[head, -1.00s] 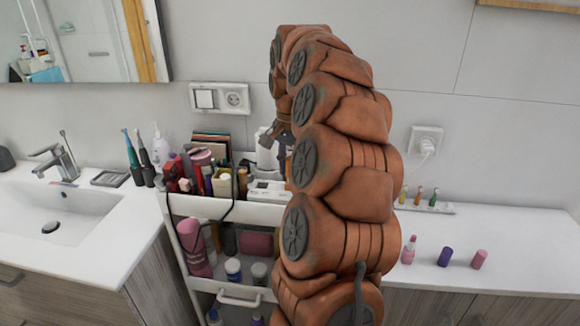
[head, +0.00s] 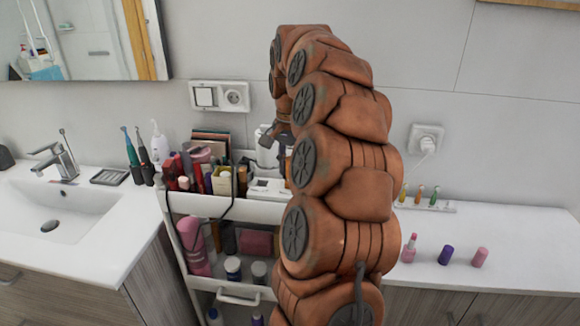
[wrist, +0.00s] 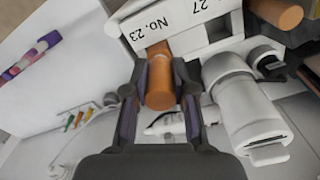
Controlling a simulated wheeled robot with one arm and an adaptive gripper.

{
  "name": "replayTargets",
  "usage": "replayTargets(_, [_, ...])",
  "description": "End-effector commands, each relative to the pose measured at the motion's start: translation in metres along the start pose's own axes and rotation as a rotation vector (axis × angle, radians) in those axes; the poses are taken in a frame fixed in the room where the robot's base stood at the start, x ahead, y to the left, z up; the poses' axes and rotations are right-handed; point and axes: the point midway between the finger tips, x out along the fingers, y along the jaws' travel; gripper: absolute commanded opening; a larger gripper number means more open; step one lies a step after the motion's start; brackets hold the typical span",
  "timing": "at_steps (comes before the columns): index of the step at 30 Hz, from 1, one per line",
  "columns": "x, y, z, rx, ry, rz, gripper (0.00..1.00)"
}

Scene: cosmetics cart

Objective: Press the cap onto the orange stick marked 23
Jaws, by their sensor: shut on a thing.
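In the wrist view, my gripper (wrist: 160,88) is shut on an orange cylindrical piece (wrist: 160,78), with one dark finger on each side. The piece is in line with a white holder marked "No. 23" (wrist: 150,32). The far end of the piece lies at the holder's edge, and I cannot tell where cap and stick meet or whether the cap is fully seated. Another orange stick (wrist: 277,12) stands by the label "27". In the head view, my gripper (head: 281,133) is mostly hidden behind my arm, above the cart.
A white bottle-like item (wrist: 245,105) lies close to the right of my gripper. The cart's top tray (head: 240,211) is crowded with cosmetics. The right counter (head: 510,235) is mostly clear, with a pink bottle (head: 409,249) and small purple (head: 446,255) and pink (head: 480,257) pieces.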

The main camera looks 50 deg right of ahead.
Motion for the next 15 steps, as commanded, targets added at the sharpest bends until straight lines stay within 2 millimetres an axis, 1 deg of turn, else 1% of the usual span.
replayTargets(15, [0.0089, 0.0001, -0.0001, 0.000, 0.000, 0.000, 0.11])
